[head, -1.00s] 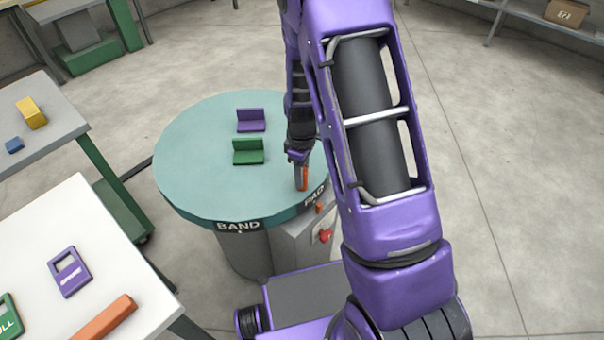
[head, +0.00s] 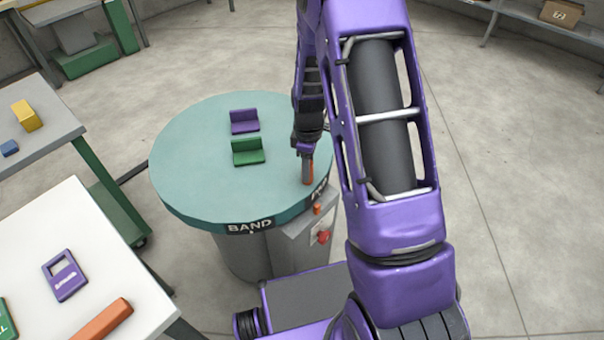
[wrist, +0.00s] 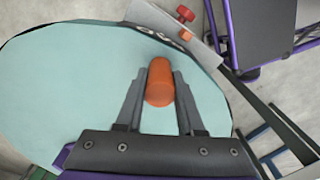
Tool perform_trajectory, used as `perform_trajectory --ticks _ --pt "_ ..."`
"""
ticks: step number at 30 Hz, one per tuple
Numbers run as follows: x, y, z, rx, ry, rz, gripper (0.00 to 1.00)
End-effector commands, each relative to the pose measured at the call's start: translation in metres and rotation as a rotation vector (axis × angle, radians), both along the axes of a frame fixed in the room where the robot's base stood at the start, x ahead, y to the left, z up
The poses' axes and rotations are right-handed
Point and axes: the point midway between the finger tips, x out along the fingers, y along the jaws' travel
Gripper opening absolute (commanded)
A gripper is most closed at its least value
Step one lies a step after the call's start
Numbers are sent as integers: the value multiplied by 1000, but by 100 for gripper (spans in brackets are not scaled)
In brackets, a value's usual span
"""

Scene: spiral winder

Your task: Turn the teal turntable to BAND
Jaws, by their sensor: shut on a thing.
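The teal turntable (head: 195,165) is a round disc on a grey drum, left of my arm in the head view; it also fills much of the wrist view (wrist: 60,90). Its BAND label (head: 250,226) is on the front rim, left of the orange pointer (head: 317,209) on the grey housing. A second label (head: 320,191), PAD, is on the rim beyond the pointer, partly hidden. My gripper (head: 307,172) is over the disc's right part. In the wrist view its fingers are shut on an upright orange peg (wrist: 160,85) on the disc.
A purple bracket (head: 244,121) and a green bracket (head: 248,152) stand on the disc. A red knob (head: 323,237) is on the housing. At left, a white table (head: 100,245) holds a purple plate (head: 65,277) and an orange bar (head: 103,319). Floor is clear behind the turntable.

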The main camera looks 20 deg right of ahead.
Motion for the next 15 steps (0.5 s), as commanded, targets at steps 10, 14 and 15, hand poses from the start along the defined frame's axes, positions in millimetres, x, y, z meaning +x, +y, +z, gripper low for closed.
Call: perform_trajectory --ticks 10,14,15 --pt "32 -34 0 0 -3 169 0" --pt "45 -45 0 0 -3 234 0" --pt "48 -48 0 0 -2 255 0"
